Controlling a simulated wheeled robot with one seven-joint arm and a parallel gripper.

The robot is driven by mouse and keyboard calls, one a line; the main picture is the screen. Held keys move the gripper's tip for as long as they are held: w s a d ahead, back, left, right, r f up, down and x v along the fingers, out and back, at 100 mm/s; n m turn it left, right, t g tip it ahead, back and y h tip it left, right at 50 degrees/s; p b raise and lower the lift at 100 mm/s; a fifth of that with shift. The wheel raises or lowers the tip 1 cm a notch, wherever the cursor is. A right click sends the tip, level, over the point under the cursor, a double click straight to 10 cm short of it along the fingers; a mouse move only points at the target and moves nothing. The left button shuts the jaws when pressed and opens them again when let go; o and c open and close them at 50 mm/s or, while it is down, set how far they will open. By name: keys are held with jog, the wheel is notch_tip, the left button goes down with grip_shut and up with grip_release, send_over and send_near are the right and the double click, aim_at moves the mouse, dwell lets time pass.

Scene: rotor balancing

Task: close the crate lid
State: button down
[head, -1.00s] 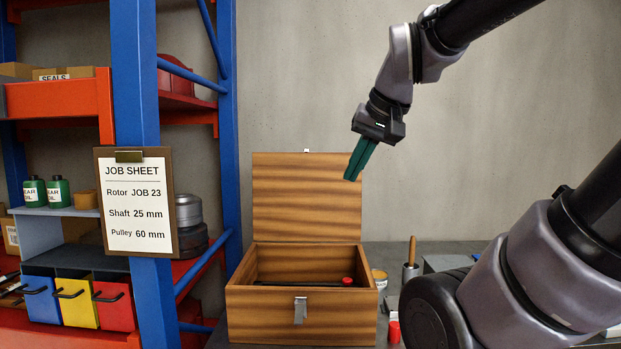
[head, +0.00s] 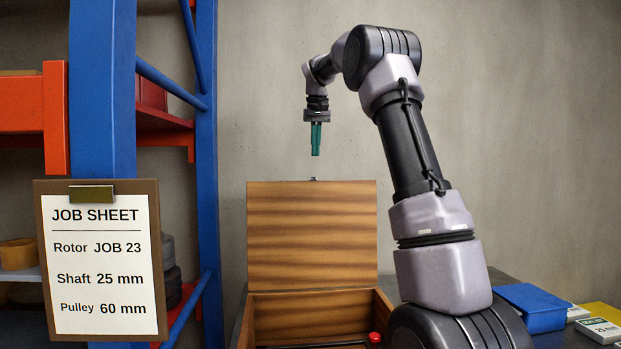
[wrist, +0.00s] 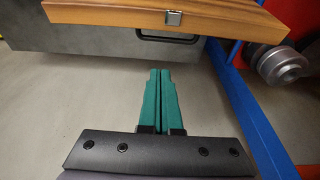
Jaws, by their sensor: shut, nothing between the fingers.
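The wooden crate (head: 384,306) stands on the bench with its striped lid (head: 312,236) raised upright at the back. A small metal catch (head: 314,179) sits at the middle of the lid's top edge. My gripper (head: 316,154), with green fingers, points down above the lid's top edge and is apart from it in the picture. The fingers are shut and empty; they also show in the wrist view (wrist: 160,72). There the lid (wrist: 205,12) and its catch (wrist: 174,18) lie beyond the fingertips. The crate's front is cut off in the head view.
A dark item with a red knob (head: 375,338) lies inside the crate. A blue box (head: 532,306) and small labelled boxes (head: 601,329) are at the right. The blue rack post (head: 103,90) with the job sheet (head: 101,260) stands at the left.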

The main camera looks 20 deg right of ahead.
jog(key=w+x, duration=0.1)
jog(key=x, duration=1)
jog(key=shift+s+a+r, duration=0.1)
jog(key=shift+s+r, duration=0.1)
jog(key=shift+s, duration=0.55)
jog(key=shift+s+a+r, duration=0.1)
jog(key=shift+s+r, duration=0.15)
jog(key=shift+s, duration=0.45)
jog(key=shift+s+a+r, duration=0.1)
jog(key=shift+s+r, duration=0.1)
jog(key=shift+s, duration=0.55)
